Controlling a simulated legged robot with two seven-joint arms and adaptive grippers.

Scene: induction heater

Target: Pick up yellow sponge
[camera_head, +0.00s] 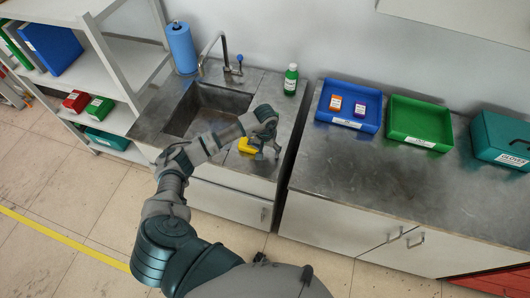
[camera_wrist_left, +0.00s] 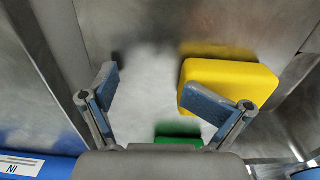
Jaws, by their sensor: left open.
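The yellow sponge (camera_head: 247,146) lies on the metal counter just right of the sink in the head view. My left gripper (camera_head: 267,146) is over the counter at the sponge's right side and partly covers it. In the left wrist view the sponge (camera_wrist_left: 232,82) is a yellow block at the upper right. My left gripper (camera_wrist_left: 160,90) is open there. Its right fingertip overlaps the sponge's lower left part, and its left fingertip is apart from it. I cannot tell whether the right finger touches the sponge. No right gripper shows.
The sink (camera_head: 207,108) with its faucet (camera_head: 224,55) is left of the sponge. A green bottle (camera_head: 291,80) stands behind the gripper. A blue tray (camera_head: 349,104) and a green tray (camera_head: 419,124) are on the right counter. A blue paper roll (camera_head: 182,48) stands at the back.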

